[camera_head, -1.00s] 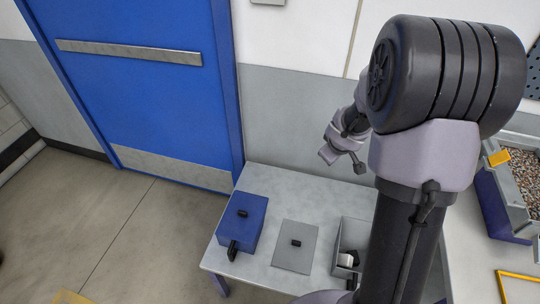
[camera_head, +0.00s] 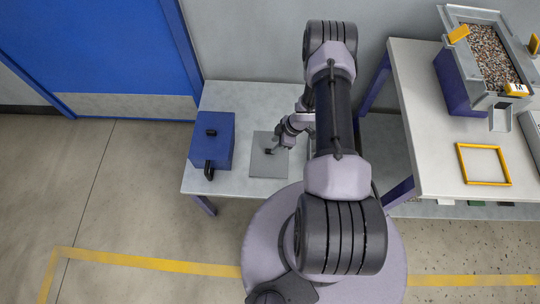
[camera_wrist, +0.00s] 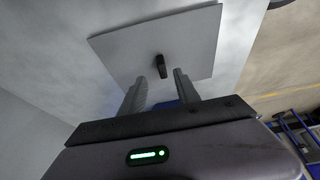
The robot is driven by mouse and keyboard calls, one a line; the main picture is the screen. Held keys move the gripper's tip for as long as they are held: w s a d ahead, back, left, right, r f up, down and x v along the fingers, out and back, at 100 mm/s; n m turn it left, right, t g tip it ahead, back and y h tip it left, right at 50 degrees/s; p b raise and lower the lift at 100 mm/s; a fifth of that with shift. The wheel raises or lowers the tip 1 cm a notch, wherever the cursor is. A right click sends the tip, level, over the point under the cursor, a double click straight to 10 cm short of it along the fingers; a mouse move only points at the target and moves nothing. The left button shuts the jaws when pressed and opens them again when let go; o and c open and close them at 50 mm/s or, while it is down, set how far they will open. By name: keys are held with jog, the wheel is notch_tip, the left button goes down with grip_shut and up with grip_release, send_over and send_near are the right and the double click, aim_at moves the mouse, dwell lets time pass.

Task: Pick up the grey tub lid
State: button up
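The grey tub lid (camera_head: 264,170) is a flat square plate with a small black knob, lying on the light side table. It fills the top middle of the wrist view (camera_wrist: 190,38), with its knob (camera_wrist: 158,66) near the centre. My gripper (camera_wrist: 160,75) is open, its two fingers apart, with the tips close to the knob and on either side of it in the picture. I cannot tell whether the knob is between the tips or just beyond them. In the head view my gripper (camera_head: 275,150) is over the lid and partly hides it.
A blue box (camera_head: 222,150) with black handles stands left of the lid on the table (camera_head: 240,96). My arm covers the table's right part. At right, a white bench (camera_head: 420,110) holds a bin of pebbles (camera_head: 485,55) and a yellow frame (camera_head: 462,165).

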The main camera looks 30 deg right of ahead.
aim_at(263, 164)
jog(key=b+x, duration=0.1)
jog(key=x, duration=0.3)
jog(key=shift+s+a+f+b, duration=0.1)
jog(key=shift+a+f+b, duration=0.15)
jog(key=shift+b, duration=0.15)
jog(key=shift+r, duration=0.1)
grip_shut()
